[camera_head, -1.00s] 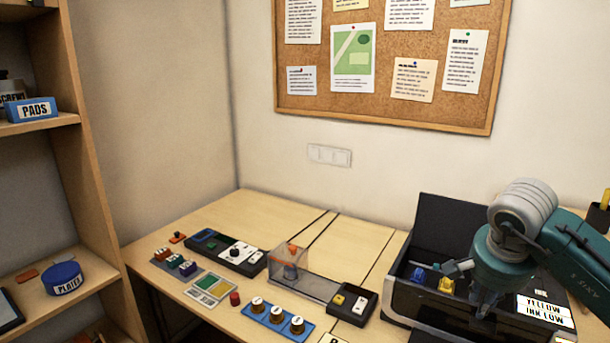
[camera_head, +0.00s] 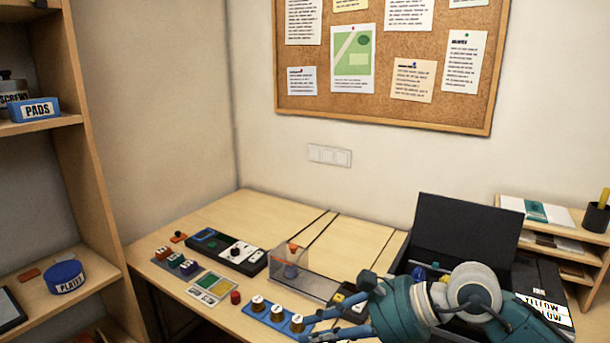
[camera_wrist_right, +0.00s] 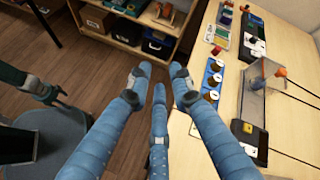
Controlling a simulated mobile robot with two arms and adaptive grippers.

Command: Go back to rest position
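My right gripper (camera_head: 332,308) is over the front right of the desk, its fingers pointing left. Its fingers are spread with nothing between them. In the right wrist view the same gripper (camera_wrist_right: 160,78) shows its blue fingers apart and empty, over the desk's front edge and the floor. Another dark gripper (camera_wrist_right: 45,90), seemingly my left one, is at the left of the right wrist view, over the floor and away from the desk. Its finger opening is not clear. My left gripper does not show in the head view.
The desk (camera_head: 260,208) carries a black control panel (camera_head: 226,251), a clear box (camera_head: 290,262), a blue strip with brass knobs (camera_head: 277,315) and coloured pads (camera_head: 212,285). An open black printer-like case (camera_head: 460,228) stands behind my right arm. A shelf (camera_head: 95,170) is at the left.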

